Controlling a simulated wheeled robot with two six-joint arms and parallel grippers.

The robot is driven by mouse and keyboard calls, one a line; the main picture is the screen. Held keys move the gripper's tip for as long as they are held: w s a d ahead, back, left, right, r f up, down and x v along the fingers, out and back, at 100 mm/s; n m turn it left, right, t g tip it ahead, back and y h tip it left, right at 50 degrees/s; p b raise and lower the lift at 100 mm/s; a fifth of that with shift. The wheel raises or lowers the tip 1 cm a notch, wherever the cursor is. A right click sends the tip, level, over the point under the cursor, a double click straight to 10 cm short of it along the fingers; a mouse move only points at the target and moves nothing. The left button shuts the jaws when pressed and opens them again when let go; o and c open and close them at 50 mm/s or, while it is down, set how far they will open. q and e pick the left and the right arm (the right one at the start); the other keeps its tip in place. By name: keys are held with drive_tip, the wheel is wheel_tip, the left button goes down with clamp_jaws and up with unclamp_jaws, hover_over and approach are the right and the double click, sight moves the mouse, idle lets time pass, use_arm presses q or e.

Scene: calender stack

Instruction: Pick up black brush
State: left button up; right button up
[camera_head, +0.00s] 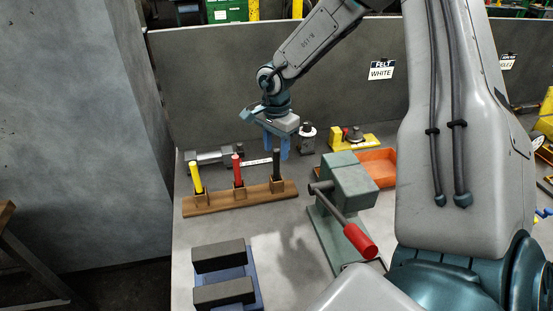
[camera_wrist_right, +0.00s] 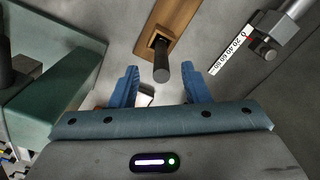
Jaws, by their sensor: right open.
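The black brush (camera_head: 277,164) stands upright in the right end of a wooden rack (camera_head: 212,207). A yellow brush (camera_head: 196,178) and a red brush (camera_head: 238,170) stand in the same rack to its left. My right gripper (camera_head: 276,149) points down with its blue fingers apart, close to the top of the black brush. In the right wrist view the black brush (camera_wrist_right: 161,62) appears in the gap between the two fingertips (camera_wrist_right: 161,80), with space on both sides. My left gripper is not in view.
A green vise-like block with a red-handled lever (camera_head: 357,240) stands right of the rack. A blue block with dark pads (camera_head: 222,270) lies in front. A caliper-like gauge (camera_head: 215,157) lies behind the rack. An orange tray (camera_head: 375,165) and yellow tool (camera_head: 350,138) are behind right.

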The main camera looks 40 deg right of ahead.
sight(276, 170)
drive_tip(key=shift+w+d+f, duration=0.1)
drive_tip(key=shift+w+f, duration=0.05)
drive_tip(key=shift+f, duration=1.1)
drive_tip(key=shift+r, duration=0.1)
drive_tip(key=shift+c, duration=0.6)
clamp_jaws()
drive_tip(key=shift+r, duration=0.1)
